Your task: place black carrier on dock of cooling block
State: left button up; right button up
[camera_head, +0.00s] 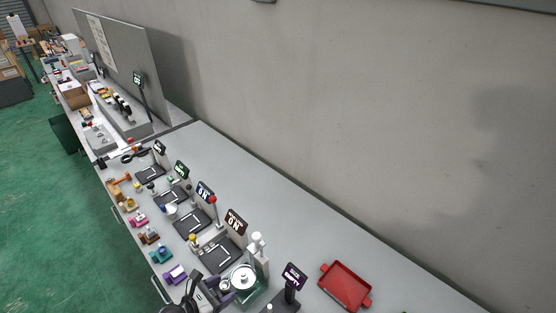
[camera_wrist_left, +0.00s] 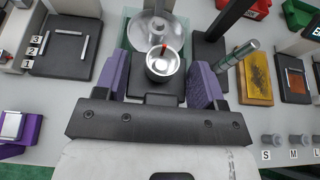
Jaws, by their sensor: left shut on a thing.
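In the left wrist view, my left gripper (camera_wrist_left: 155,85) has its two purple fingers closed on the sides of the black carrier (camera_wrist_left: 166,99). The carrier is a dark block bearing a silver cup (camera_wrist_left: 163,66) with a small red-tipped piece inside. In the head view my left gripper (camera_head: 208,286) is at the bottom edge, beside a machine with a round metal disc (camera_head: 243,277). The disc also shows just beyond the cup in the left wrist view (camera_wrist_left: 150,28). I cannot tell which station is the cooling block, nor whether the carrier touches anything below.
Several dark pads with signs, such as one pad (camera_head: 222,254), line the bench (camera_head: 300,215). Coloured carriers, including a purple one (camera_head: 176,274), stand along its front edge. A red tray (camera_head: 345,286) lies to the right. A post with a sign (camera_head: 293,279) stands nearby.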

pick_arm(q)
jog(key=s+r+p, duration=0.2)
jog(key=r+p, duration=0.2)
jog(key=r, duration=0.6)
jog(key=s+a+r+m+g+h+p, duration=0.1)
jog(key=r+p, duration=0.4)
jog(key=r, duration=0.6)
jog(key=s+r+m+g+p, duration=0.1)
jog(key=s+r+p, duration=0.3)
jog(key=r, duration=0.7)
jog(key=shift+a+r+h+p, duration=0.25)
jog(key=shift+h+p, duration=0.15)
jog(key=shift+p, duration=0.3)
